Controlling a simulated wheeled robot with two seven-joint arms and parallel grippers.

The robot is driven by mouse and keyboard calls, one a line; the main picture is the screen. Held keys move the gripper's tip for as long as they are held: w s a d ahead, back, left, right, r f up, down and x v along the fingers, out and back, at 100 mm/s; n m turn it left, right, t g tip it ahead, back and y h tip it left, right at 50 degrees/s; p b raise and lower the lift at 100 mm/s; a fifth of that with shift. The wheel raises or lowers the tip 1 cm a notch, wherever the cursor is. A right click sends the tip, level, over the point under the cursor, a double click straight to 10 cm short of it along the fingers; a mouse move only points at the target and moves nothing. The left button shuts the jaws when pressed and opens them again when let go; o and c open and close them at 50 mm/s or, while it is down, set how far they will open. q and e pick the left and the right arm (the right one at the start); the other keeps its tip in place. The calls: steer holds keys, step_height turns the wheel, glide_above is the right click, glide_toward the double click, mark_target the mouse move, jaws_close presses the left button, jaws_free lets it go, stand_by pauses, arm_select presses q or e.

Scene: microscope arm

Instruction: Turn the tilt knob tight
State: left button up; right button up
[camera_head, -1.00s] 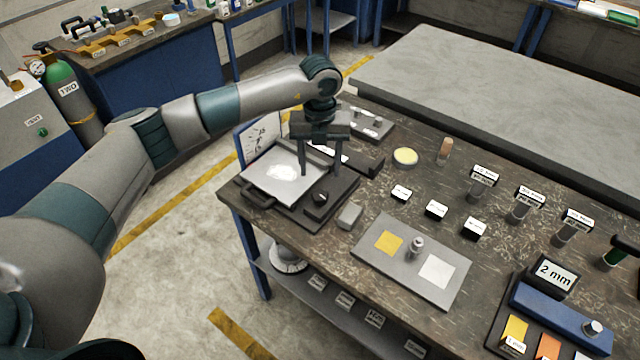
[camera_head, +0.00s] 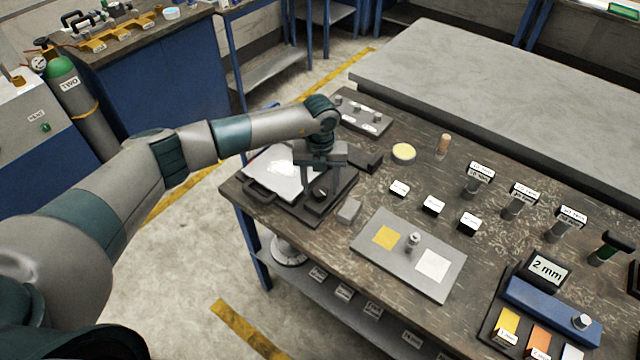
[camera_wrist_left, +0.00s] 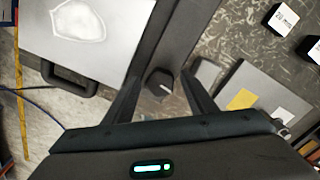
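The small dark knob (camera_head: 320,194) stands on the black base of a device with a tilted pale plate (camera_head: 284,174) at the left end of the bench. I take it for the tilt knob. In the left wrist view the knob (camera_wrist_left: 160,82) shows a light mark on its top and lies between the fingers. My left gripper (camera_head: 320,185) points down over the knob, open, with one finger on each side. Gaps show between knob and fingers in the wrist view (camera_wrist_left: 162,86). I cannot tell how far the tips are above the base. My right gripper is not in view.
A small grey block (camera_head: 349,210) sits close right of the base. A grey tray (camera_head: 448,243) with yellow and white squares lies in front. A black handle (camera_head: 258,191) sticks out at the front left. Several small labelled blocks stand farther right. A black block (camera_head: 368,160) is behind.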

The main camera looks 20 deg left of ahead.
arm_select(q)
steer(key=c, duration=0.9)
